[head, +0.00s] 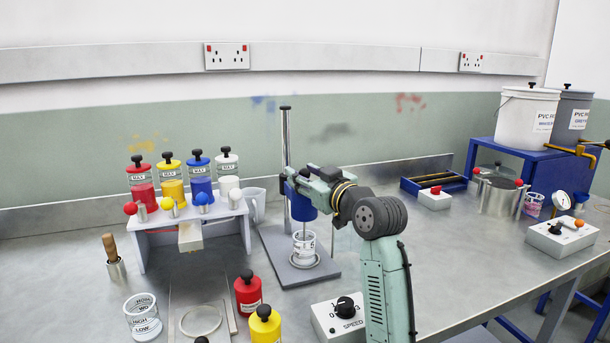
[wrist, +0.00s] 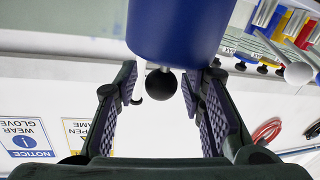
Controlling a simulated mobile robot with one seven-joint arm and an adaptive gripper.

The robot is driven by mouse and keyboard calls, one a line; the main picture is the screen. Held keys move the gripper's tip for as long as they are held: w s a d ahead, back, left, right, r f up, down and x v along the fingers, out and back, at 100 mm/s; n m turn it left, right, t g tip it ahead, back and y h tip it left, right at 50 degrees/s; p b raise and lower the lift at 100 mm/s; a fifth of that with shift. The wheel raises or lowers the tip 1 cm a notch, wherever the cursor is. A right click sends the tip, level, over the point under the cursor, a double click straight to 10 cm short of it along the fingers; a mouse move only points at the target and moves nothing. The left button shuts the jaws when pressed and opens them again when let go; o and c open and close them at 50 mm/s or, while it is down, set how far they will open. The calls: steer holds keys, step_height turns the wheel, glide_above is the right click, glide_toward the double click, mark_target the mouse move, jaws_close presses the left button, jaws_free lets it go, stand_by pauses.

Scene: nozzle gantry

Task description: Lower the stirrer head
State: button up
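The blue stirrer head (head: 303,208) is on an upright metal post (head: 287,140) with a grey base plate (head: 276,249). Its shaft points down toward a white marked cup (head: 304,248) on the plate. My gripper (head: 306,180) is at the stirrer head and partly hides it. In the wrist view, the blue head (wrist: 178,32) fills the top. A black ball knob (wrist: 161,83) on a short stem shows between the fingers of my gripper (wrist: 162,84). The fingers are apart, with visible gaps on both sides of the knob.
A speed control box (head: 338,320) stands in front of the base plate. A rack (head: 191,219) of coloured bottles is left of the stirrer. Red (head: 248,294) and yellow (head: 265,326) bottles stand in front.

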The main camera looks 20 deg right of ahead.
steer(key=shift+a+f, duration=0.15)
steer(key=shift+f, duration=0.05)
steer(key=v, duration=1.2)
steer(key=shift+r, duration=0.2)
steer(key=shift+f, duration=0.1)
